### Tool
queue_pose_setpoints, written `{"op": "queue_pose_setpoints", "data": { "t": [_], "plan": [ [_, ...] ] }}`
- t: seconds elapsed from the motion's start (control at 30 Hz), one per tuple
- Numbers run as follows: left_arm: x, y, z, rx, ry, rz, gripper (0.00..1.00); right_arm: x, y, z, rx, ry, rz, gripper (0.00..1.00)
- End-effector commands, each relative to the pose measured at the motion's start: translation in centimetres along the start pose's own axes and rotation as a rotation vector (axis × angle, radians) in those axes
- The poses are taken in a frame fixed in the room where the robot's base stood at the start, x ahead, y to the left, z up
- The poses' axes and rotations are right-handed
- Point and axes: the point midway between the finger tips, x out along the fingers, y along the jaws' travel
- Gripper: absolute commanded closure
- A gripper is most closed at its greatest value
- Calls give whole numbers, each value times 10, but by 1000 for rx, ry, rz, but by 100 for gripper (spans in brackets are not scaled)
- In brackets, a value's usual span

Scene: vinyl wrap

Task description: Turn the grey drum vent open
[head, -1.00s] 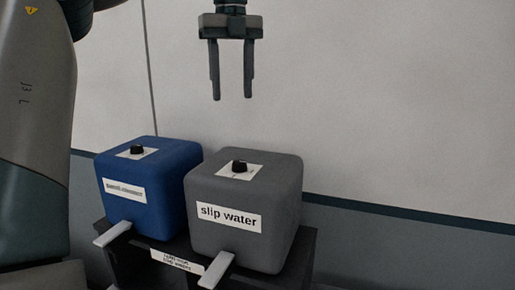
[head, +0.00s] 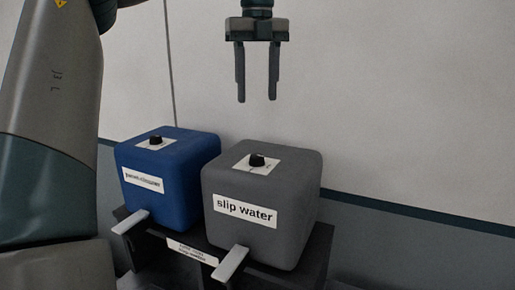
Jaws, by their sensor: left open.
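The grey drum (head: 290,205), labelled "slip water", stands on a dark stand. Its vent (head: 257,160) is a small black knob on a white square plate on top. My left gripper (head: 257,101) points down above the grey drum, its two fingers apart with nothing between them. A clear gap shows between the fingertips and the vent knob. How the knob is turned is too small to tell. My right gripper is not in the view.
A blue drum (head: 190,185) with its own black knob (head: 156,141) stands close on the left. Light levers (head: 232,262) stick out at the front of the dark stand (head: 315,262). A pale wall is behind.

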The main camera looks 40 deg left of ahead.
Motion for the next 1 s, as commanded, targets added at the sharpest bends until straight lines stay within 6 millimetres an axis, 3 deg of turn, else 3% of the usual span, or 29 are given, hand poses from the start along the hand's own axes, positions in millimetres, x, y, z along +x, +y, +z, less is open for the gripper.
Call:
{"op": "queue_pose_setpoints", "data": {
  "t": [0.7,1.0],
  "plan": [
    [118,1,-1,2,4,1,52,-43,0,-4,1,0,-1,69],
    [146,0,0,-1,1,0,52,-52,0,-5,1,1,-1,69]
  ]
}}
